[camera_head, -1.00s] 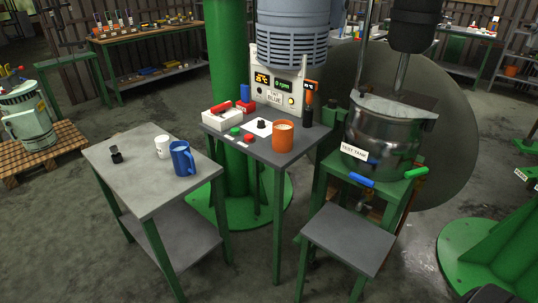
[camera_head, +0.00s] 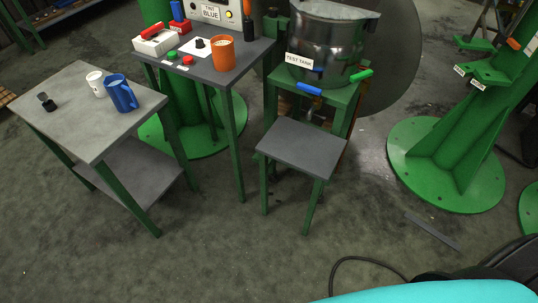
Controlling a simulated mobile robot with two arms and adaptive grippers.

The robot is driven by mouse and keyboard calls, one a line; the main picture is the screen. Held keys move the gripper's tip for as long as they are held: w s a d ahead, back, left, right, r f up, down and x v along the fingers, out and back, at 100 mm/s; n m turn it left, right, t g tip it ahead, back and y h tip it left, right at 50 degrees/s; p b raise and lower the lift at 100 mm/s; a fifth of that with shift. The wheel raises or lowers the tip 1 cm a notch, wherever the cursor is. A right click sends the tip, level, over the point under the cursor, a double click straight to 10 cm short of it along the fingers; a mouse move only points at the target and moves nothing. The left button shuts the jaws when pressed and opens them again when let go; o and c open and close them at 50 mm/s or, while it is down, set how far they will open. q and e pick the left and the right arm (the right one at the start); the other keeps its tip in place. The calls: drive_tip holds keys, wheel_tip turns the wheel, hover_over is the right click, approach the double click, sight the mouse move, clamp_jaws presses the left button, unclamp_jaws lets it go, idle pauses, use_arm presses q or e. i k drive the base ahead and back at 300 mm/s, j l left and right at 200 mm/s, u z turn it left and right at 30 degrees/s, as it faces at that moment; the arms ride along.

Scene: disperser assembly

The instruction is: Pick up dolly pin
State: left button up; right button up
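I cannot make out a dolly pin in this view. Neither of my grippers shows. A large cyan rounded shape (camera_head: 430,293) cuts into the bottom right edge, and I cannot tell what it is. A black shape (camera_head: 500,272) with a thin cable (camera_head: 372,260) lies behind it.
A grey table (camera_head: 75,125) at left holds a white cup (camera_head: 96,84) and blue mug (camera_head: 122,93). Behind are a control table (camera_head: 195,68), a test tank (camera_head: 320,45) and a low grey stool (camera_head: 303,147). A green column base (camera_head: 445,165) stands at right. Open floor lies in front.

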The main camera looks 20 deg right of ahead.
sight(43, 96)
drive_tip(key=i+j+z, duration=0.35)
drive_tip(key=j, duration=0.9)
drive_tip(key=i+j+z, duration=0.2)
drive_tip(key=j+z, duration=0.15)
drive_tip(key=j, duration=0.9)
drive_tip(key=j+z, duration=0.35)
drive_tip(key=j, duration=0.95)
drive_tip(key=i+j+z, duration=0.1)
drive_tip(key=j+z, duration=0.15)
drive_tip(key=j, duration=1.4)
drive_tip(key=k+j+z, duration=0.1)
drive_tip(key=j+z, duration=0.2)
drive_tip(key=j, duration=1.3)
